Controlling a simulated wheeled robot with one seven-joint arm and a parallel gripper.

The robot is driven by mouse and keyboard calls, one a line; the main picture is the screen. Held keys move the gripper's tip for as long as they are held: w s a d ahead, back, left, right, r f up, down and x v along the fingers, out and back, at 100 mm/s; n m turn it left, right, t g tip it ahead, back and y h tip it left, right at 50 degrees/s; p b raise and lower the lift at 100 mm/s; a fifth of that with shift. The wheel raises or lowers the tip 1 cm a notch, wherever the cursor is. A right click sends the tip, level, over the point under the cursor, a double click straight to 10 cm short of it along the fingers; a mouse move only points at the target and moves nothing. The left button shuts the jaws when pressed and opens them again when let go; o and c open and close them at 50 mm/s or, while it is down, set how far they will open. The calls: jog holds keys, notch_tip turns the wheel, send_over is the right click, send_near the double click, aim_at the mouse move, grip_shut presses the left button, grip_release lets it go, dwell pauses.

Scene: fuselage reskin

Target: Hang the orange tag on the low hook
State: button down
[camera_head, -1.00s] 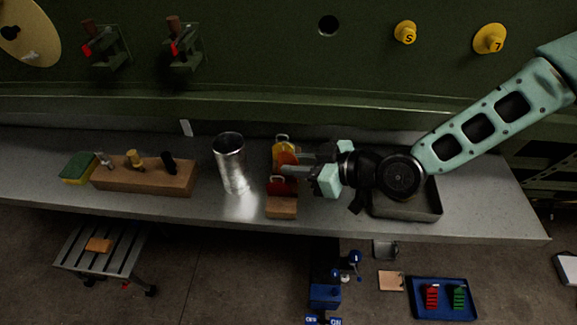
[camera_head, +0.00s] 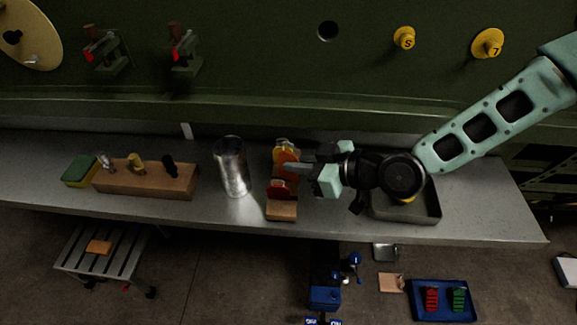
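The orange tag (camera_head: 282,158) stands in a wooden rack (camera_head: 281,211) on the grey bench, between a yellow tag (camera_head: 279,147) behind and a red tag (camera_head: 279,188) in front. I cannot pick out a low hook with certainty.
A metal cup (camera_head: 232,168) stands left of the rack. A wooden block with tools (camera_head: 146,181) and a sponge (camera_head: 80,170) lie farther left. A grey tray (camera_head: 407,213) sits under my wrist. The green wall carries yellow knobs (camera_head: 404,38) and red-handled clamps (camera_head: 186,48).

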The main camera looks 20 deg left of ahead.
aim_at(298, 160)
jog(key=shift+r+p, duration=1.15)
jog(key=shift+r, duration=0.9)
